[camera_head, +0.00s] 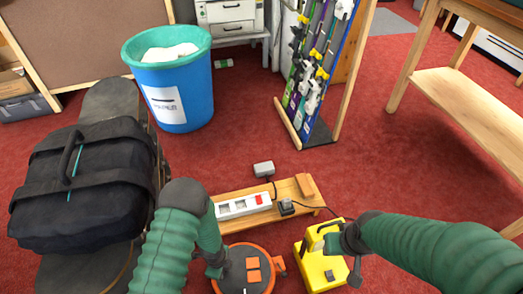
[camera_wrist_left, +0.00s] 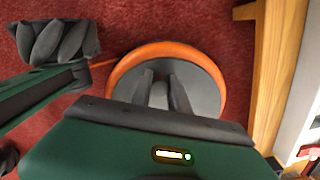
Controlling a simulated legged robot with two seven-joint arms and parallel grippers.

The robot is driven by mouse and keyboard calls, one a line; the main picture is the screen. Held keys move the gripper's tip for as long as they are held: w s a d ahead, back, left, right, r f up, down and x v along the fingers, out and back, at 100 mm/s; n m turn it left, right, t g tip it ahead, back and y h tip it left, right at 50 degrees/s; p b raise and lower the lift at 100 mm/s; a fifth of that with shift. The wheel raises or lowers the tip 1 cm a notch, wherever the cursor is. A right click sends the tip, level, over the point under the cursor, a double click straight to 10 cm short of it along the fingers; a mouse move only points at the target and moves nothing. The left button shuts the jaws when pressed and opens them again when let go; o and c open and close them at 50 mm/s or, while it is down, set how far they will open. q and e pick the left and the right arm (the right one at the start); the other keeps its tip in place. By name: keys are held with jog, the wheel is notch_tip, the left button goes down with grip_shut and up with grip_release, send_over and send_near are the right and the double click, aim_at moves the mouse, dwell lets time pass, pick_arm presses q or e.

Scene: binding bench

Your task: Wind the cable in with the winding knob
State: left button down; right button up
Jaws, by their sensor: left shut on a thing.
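The cable reel (camera_head: 263,250), a dark grey disc with an orange rim, is at the bottom centre of the head view. It also shows in the left wrist view (camera_wrist_left: 213,90). My left gripper (camera_wrist_left: 160,92) is over the disc, its two fingers shut on the winding knob, which they mostly hide. My right gripper (camera_head: 338,241) is at the grey handle of a yellow box (camera_head: 316,270), right of the reel. Whether its fingers close on the handle is not clear. A thin dark cable (camera_head: 318,208) runs from a black plug (camera_head: 287,207) toward the yellow box.
A low wooden bench (camera_head: 222,194) behind the reel carries a white power strip (camera_head: 245,205). A grey adapter (camera_head: 263,169) lies beyond it. A black bag (camera_head: 85,200) is at left, a blue bin (camera_head: 185,95) behind. Red floor is clear toward the tool rack (camera_head: 320,75).

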pick_arm(q)
jog(key=shift+w+r, duration=0.1)
jog(key=shift+w, duration=0.55)
jog(key=shift+w+d, duration=0.2)
jog(key=shift+w, duration=0.6)
jog(key=shift+w+d, duration=0.15)
jog(key=shift+w, duration=0.6)
jog(key=shift+c, duration=1)
grip_release()
notch_tip(320, 180, up, 7)
jog(key=p, duration=0.6)
jog(key=shift+s, duration=0.15)
